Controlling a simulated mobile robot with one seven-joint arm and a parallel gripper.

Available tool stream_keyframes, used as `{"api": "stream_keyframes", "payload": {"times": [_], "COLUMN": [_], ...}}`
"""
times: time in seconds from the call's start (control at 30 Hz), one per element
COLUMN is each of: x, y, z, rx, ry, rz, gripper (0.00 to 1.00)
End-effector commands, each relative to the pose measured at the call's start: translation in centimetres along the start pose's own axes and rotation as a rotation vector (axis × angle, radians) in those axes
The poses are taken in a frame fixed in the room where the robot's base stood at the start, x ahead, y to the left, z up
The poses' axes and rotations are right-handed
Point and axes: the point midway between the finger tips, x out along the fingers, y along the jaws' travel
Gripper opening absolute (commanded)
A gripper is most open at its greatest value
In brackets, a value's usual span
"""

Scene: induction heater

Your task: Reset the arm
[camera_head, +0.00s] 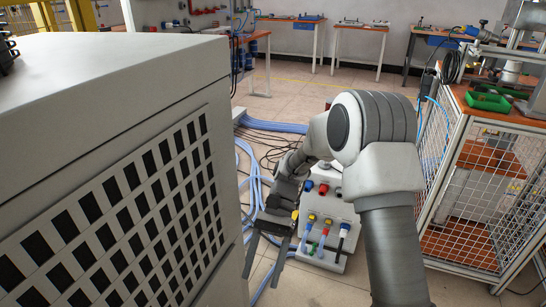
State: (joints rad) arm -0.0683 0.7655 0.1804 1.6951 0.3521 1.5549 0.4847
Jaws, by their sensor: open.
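My arm (395,235) rises from the bottom right, bends at a large grey elbow (365,130) and reaches down to the left. My gripper (263,276) points downward, with its two dark fingers apart and nothing visible between them. It is in the free space between the large grey cabinet and a light connector box (332,215). The box has colored sockets and plugs, and my arm hides part of it.
A grey cabinet (120,75) with a slotted side fills the left. A wire-mesh cage bench (490,205) with green trays (488,101) stands at the right. Blue hoses (275,126) and dark cables lie on the tiled floor. Workbenches (360,27) stand at the back.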

Motion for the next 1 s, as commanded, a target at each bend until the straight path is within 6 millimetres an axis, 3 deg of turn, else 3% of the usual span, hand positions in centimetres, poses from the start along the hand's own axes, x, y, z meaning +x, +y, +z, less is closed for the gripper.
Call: {"api": "stream_keyframes", "payload": {"times": [0.2, 0.5, 1.0], "x": [-3.2, -6.1, -7.8], "y": [2.9, 7.3, 14.9], "z": [3.4, 7.6, 13.8], "rx": [-0.074, -0.174, -0.318], "ry": [0.238, 0.555, 1.076], "rz": [-0.024, -0.039, -0.022], "gripper": [0.67, 0.67, 0.67]}}
